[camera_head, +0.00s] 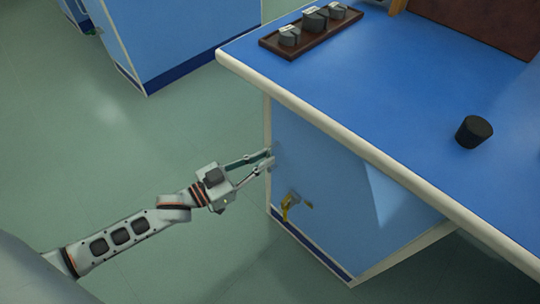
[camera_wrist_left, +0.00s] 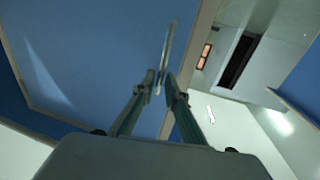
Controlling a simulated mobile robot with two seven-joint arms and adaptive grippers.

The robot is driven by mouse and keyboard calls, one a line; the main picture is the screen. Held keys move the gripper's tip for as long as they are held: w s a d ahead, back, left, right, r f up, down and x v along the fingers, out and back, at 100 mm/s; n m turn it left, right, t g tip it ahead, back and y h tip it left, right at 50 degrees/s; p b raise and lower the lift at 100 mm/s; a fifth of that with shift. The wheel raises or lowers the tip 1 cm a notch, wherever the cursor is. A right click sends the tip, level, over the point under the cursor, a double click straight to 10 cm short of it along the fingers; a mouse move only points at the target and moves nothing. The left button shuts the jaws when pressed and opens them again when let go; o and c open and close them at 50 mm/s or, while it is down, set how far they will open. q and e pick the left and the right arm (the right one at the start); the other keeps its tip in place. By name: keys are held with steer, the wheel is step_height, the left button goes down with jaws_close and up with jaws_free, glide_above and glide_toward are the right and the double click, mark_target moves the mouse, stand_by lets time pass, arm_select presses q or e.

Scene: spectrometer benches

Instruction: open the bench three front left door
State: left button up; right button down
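The front left door (camera_head: 315,170) is a flat blue panel under the overhanging bench top, at the left end of the bench front. It looks flush with the bench; the door (camera_wrist_left: 100,60) also fills the left of the left wrist view. A slim metal handle (camera_wrist_left: 167,55) stands on it near its edge. My left gripper (camera_head: 268,157) is at the door's left side, its fingers converging. In the left wrist view its fingertips (camera_wrist_left: 160,84) close around the handle's near end. The handle is mostly hidden in the head view. My right gripper is not in view.
A yellow fitting (camera_head: 289,205) sticks out from the door below my left gripper. The blue bench top (camera_head: 400,80) overhangs the door and carries a brown tray (camera_head: 310,35) and a black cylinder (camera_head: 473,131). Another blue bench (camera_head: 185,40) stands behind. The green floor (camera_head: 120,130) at left is clear.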

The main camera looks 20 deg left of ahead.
arm_select(q)
steer(key=shift+x, duration=1.05)
jaws_close()
steer(key=shift+s, duration=0.15)
